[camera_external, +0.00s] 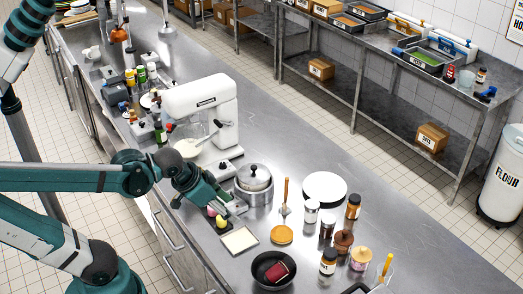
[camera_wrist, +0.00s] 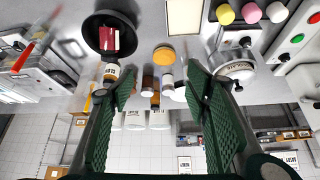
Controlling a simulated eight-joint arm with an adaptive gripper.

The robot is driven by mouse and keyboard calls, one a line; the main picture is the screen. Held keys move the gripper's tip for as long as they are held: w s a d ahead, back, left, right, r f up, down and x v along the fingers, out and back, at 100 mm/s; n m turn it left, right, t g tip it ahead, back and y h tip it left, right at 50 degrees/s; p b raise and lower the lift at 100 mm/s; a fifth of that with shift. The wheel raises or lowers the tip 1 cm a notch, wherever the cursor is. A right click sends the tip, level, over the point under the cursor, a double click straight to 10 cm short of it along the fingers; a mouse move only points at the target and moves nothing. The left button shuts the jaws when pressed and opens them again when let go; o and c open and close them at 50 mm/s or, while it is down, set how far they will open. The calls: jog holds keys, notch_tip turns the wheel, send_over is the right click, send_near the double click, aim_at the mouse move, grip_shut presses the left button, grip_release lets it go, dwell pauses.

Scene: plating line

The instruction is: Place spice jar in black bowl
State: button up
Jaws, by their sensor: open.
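The black bowl (camera_external: 258,274) stands on the steel counter near the front edge, with a dark red block-like or can-like item (camera_external: 278,270) in it. The bowl also shows in the wrist view (camera_wrist: 92,40) at the upper left. Two dark-lidded spice jars with pale labels stand right of the bowl, a near one (camera_external: 328,263) and a farther one (camera_external: 353,207). Which one the task means I cannot tell. My gripper (camera_external: 234,210) is open and empty above the counter, left of the jars. In the wrist view its green fingers (camera_wrist: 160,75) are spread wide.
Several shakers and jars (camera_external: 327,226) crowd near the spice jars. A yellow-orange disc (camera_external: 282,235), a pale board (camera_external: 239,241), a lidded pot (camera_external: 254,191) and a white mixer (camera_external: 205,110) stand around my gripper. A white plate (camera_external: 324,185) lies behind. The counter's far right side is clear.

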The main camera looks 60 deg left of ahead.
jog(key=shift+n+t+y, duration=0.3)
jog(key=shift+n+t, duration=0.1)
jog(key=shift+n, duration=0.4)
jog(key=s+a, duration=0.1)
jog(key=a+r, duration=0.1)
jog(key=a, duration=0.1)
jog(key=s+a+r, duration=0.1)
jog(key=shift+s+a+r, duration=0.25)
jog(key=shift+s+a, duration=0.05)
jog(key=shift+a, duration=0.05)
